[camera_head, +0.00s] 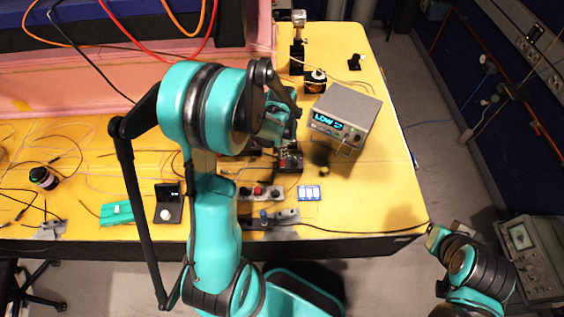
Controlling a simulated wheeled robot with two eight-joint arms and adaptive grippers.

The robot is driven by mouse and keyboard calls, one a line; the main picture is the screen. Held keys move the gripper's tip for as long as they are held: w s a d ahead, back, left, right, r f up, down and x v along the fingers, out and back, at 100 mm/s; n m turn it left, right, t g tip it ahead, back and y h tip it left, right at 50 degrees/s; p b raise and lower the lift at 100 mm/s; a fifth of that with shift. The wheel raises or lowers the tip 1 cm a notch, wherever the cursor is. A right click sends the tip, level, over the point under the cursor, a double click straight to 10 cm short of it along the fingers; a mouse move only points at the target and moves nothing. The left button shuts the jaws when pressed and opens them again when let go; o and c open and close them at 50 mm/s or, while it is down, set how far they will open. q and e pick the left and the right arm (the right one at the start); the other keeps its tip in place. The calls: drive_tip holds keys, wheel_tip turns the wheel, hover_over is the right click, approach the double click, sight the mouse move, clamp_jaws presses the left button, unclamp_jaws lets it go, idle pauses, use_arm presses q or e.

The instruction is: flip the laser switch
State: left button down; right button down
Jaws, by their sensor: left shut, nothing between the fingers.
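A grey instrument box (358,104) with a lit cyan display reading "LOW" stands on the yellow table. A small dark box with a red part (290,160) sits just left of and in front of it; it may carry the laser switch, but the switch itself is too small to make out. My left gripper (284,136) is shut and empty, just above and behind this dark box, partly hidden by my own teal arm. I cannot tell whether it touches the box. My right arm shows at the lower right, but its gripper cannot be made out.
Small modules with red and blue knobs (262,192) and a blue-white block (309,193) lie near the front edge. A black stand (168,203) and a green piece (117,212) lie left. Thin cables cross the table. The table's right front is clear.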

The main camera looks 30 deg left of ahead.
use_arm(q)
drive_tip(key=shift+f+b, duration=1.05)
drive_tip(key=shift+f, duration=0.05)
idle(0.9)
drive_tip(key=shift+r, duration=0.1)
drive_tip(key=shift+r+p, duration=2.45)
drive_tip(key=shift+r, duration=1)
drive_tip(key=s+d+n+t+b, duration=0.5)
drive_tip(key=s+d+b, duration=0.5)
drive_tip(key=b, duration=0.5)
drive_tip(key=shift+s+d+f+n+t, duration=0.35)
drive_tip(key=shift+s+t, duration=0.2)
drive_tip(key=shift+t, duration=0.55)
